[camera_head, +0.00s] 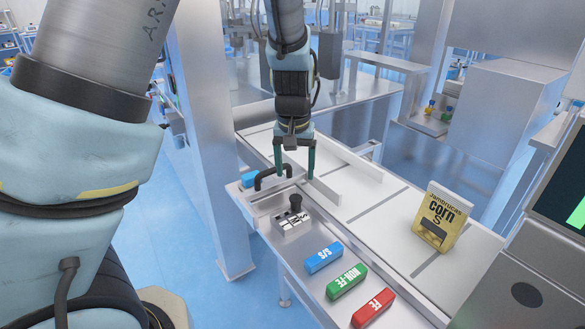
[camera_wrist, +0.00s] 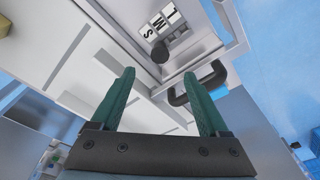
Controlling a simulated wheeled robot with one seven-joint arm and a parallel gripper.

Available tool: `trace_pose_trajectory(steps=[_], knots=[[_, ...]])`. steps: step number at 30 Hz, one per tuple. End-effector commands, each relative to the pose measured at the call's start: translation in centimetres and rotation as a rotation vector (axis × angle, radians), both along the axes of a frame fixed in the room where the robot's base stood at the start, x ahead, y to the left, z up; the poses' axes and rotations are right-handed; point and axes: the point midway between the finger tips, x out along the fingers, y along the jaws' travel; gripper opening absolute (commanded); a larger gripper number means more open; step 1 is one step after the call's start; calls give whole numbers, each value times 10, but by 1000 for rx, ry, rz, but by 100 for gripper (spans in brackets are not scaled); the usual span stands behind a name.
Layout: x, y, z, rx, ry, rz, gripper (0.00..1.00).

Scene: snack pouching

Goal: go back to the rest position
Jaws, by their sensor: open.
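My gripper (camera_head: 296,174) hangs from the arm over the left part of the work surface, pointing down. Its two green fingers are apart with nothing between them. In the wrist view the fingers (camera_wrist: 160,104) are also spread and empty. A black handle (camera_head: 272,176) is close beside the left finger, and the handle (camera_wrist: 203,85) shows between and behind the fingertips in the wrist view. Whether they touch is unclear. A box with a black knob (camera_head: 295,200) and lettered tiles stands just in front of the gripper.
A yellow corn snack pouch (camera_head: 441,217) stands on the white conveyor (camera_head: 380,224) at right. Blue (camera_head: 323,257), green (camera_head: 346,282) and red (camera_head: 373,308) labelled blocks lie along the front ledge. A metal post (camera_head: 208,130) rises at left. A machine with a screen (camera_head: 565,180) is at far right.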

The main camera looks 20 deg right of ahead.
Motion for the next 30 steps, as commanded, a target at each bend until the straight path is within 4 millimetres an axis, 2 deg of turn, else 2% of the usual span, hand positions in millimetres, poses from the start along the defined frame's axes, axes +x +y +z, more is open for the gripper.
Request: trace_pose_trajectory(steps=[7, 11, 15, 20, 24, 30], knots=[[2, 4, 1, -1, 2, 8, 78], [12, 31, 5, -6, 13, 55, 78], [25, 88, 14, -15, 33, 144, 78], [28, 158, 25, -25, 45, 248, 78], [21, 214, 34, -28, 42, 331, 78], [1, 280, 43, -19, 26, 432, 78]])
